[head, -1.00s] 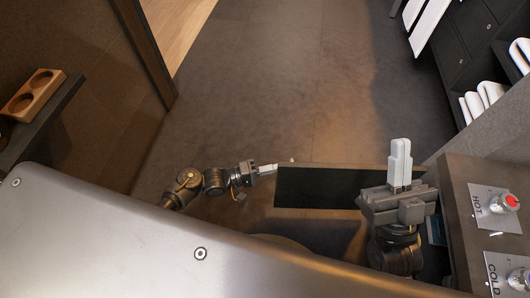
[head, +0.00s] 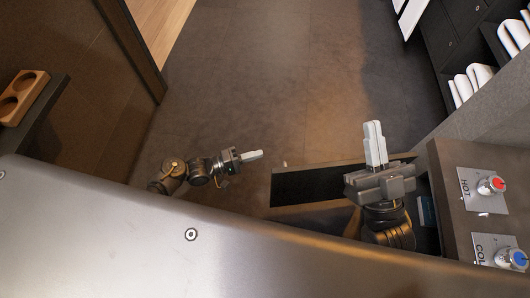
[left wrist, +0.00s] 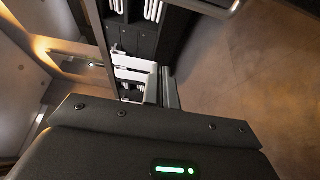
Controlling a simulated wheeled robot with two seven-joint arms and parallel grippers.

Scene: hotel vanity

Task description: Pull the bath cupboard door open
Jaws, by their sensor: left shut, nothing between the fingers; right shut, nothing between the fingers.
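The bath cupboard door (head: 305,186) stands open in the head view, a dark panel with a brown edge jutting left from the vanity. A small light piece, perhaps its handle, shows by its free end. My left gripper (head: 251,155) is shut and empty, just left of that end with a visible gap. My right gripper (head: 374,144) is shut and empty, fingers pointing up the picture, and its body covers the door's right part. In the left wrist view, pale and grey finger parts (left wrist: 168,88) show mid-picture; the door cannot be told surely there.
The vanity counter (head: 452,205) with red hot and blue cold taps is close on the right. Shelves with white towels (head: 470,82) stand at the upper right. A wooden holder (head: 22,97) lies on a ledge at left. The floor (head: 270,80) beyond the door is clear.

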